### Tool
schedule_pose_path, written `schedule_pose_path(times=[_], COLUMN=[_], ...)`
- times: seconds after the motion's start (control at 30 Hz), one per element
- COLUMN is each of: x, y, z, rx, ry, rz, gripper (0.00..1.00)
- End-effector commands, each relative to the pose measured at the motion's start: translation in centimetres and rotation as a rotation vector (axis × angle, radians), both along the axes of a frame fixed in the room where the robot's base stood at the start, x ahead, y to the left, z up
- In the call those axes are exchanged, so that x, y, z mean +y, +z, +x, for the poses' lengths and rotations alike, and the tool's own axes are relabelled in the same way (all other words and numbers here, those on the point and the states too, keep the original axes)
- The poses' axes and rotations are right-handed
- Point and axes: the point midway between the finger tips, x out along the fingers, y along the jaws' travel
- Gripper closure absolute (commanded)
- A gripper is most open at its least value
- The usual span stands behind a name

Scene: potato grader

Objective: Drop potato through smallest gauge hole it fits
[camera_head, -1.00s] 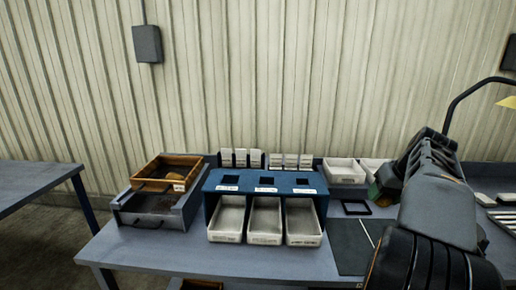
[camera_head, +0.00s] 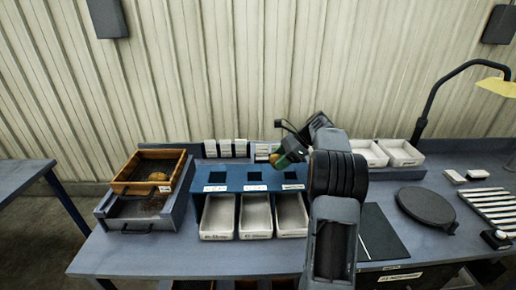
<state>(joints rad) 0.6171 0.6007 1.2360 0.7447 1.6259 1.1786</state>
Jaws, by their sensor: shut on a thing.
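My gripper (camera_head: 281,160) is above the back right of the stand, near the right hole. It is shut on a small brownish potato (camera_head: 275,158), mostly hidden by the jaws and wrist. I cannot tell the potato's exact height over the hole. White trays sit below the holes: left (camera_head: 219,234), middle (camera_head: 255,234) and right (camera_head: 291,232).
A wooden-framed box (camera_head: 125,187) with a brown lump in it stands at the left on a grey drawer unit (camera_head: 178,205). White bins (camera_head: 404,153), a round black plate (camera_head: 427,206) and a lamp (camera_head: 436,98) are at the right.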

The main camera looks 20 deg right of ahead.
Motion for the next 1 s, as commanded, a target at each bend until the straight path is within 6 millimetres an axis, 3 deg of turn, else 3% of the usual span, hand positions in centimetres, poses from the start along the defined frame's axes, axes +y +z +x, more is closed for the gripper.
schedule_pose_path(times=[0.2,0.4,1.0], x=[3.9,5.8,6.1], y=[0.4,0.0,-2.8], z=[3.0,4.4,4.7], rx=[-0.044,-0.081,-0.092], ry=[-0.231,-0.303,-0.316], rz=[0.240,0.331,0.347], gripper=[0.74,0.74,0.74])
